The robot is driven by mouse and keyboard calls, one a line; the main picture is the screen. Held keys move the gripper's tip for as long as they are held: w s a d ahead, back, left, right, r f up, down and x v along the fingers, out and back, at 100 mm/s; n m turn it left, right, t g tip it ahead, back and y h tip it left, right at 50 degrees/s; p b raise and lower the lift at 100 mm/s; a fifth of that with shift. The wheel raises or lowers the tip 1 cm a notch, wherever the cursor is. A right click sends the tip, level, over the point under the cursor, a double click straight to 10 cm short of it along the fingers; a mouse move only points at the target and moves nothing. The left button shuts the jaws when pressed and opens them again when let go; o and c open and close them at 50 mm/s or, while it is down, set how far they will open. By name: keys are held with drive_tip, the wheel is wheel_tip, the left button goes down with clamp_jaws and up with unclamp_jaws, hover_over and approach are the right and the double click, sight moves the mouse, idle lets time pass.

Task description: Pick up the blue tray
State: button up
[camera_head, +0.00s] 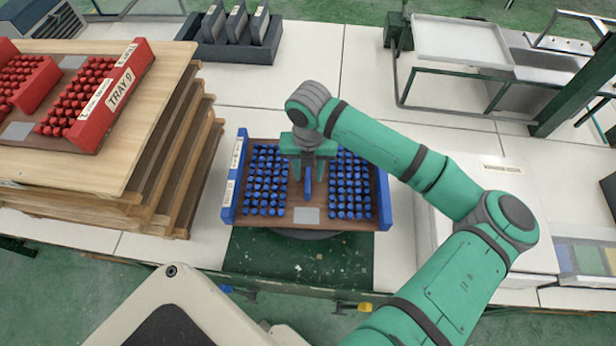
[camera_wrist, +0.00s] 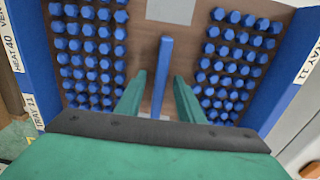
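The blue tray (camera_head: 307,214) lies on the work surface in the middle of the head view. It has blue end walls, a brown base, two blocks of blue pegs and a blue upright handle (camera_wrist: 163,78) along its middle. My gripper (camera_head: 307,180) is above the tray's middle, pointing down. In the wrist view my gripper (camera_wrist: 158,92) has its two green fingers apart, one on each side of the handle. Gaps show between the fingers and the handle, so it is not gripped. The wall labels read TRAY 11 and HEAT 40.
A stack of wooden boards (camera_head: 150,165) with a red tray (camera_head: 120,95) on top stands to the left. A dark crate (camera_head: 230,38) is behind. A metal rack (camera_head: 460,50) stands at the back right. A white box (camera_head: 485,215) is right of the tray.

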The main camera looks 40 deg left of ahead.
clamp_jaws()
drive_tip(key=shift+w+r, duration=0.1)
idle(1.2)
